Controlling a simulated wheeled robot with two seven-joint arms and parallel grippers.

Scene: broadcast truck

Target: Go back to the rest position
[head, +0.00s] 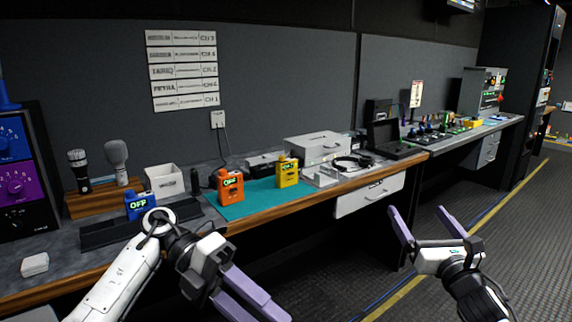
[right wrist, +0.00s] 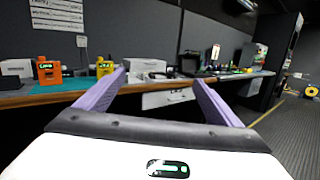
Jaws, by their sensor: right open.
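My right gripper (head: 417,210) is open and empty in the head view, held over the floor in front of the desk. Its two purple fingers stand wide apart, and the right wrist view (right wrist: 160,80) shows nothing between them. My left gripper (head: 250,298) is low in the middle of the head view, in front of the desk edge. Its purple fingers run towards the bottom edge, and their gap is hard to judge. I see nothing held in it.
The long desk (head: 270,205) bears an orange pack (head: 231,188) and a yellow pack (head: 287,172) on a teal mat (head: 250,200). A blue pack (head: 139,206) stands by the black tray (head: 105,233). Floor (head: 510,250) at right is clear.

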